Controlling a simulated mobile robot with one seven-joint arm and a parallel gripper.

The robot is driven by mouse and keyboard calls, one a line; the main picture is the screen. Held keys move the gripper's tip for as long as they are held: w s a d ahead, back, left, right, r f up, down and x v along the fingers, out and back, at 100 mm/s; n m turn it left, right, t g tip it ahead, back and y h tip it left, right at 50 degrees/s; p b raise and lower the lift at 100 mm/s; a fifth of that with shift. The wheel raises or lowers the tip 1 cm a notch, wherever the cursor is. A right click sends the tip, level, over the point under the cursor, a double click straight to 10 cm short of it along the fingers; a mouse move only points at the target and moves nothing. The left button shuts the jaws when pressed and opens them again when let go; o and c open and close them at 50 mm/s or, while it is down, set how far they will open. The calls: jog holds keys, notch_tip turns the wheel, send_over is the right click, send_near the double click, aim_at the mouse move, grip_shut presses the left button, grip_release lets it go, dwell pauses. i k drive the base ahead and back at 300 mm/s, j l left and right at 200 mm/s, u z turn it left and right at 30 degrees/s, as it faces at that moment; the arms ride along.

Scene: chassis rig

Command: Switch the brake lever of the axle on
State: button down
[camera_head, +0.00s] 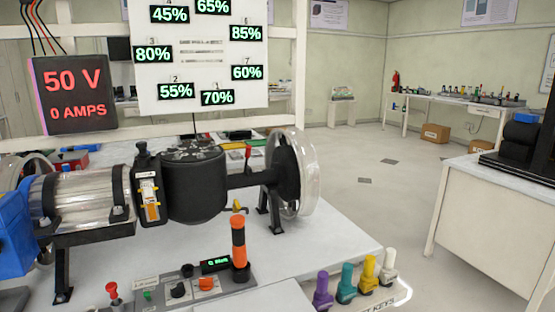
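The axle (247,180) runs as a dark shaft from a black drum-shaped housing (193,185) to a clear-rimmed wheel (305,172) on a black stand. A small red-tipped lever (248,152) stands upright just behind the shaft, beside the wheel. A small yellow piece (238,206) shows below the shaft. An upright orange and black handle (239,248) stands on the grey control panel in front. No label shows which of these is the brake lever, and I cannot tell its on or off position. My gripper is not in view.
The grey control panel (165,290) has knobs and a small green display. Purple, teal, yellow and white keys (345,284) stand at the table's front right corner. A meter (73,95) reads 50 V and 0 AMPS. Open floor (375,205) lies right of the table.

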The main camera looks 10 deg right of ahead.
aim_at(248, 150)
jog(key=l+z, duration=0.1)
jog(key=l, duration=1.65)
jog(key=i+j, duration=0.35)
jog(key=i, duration=0.15)
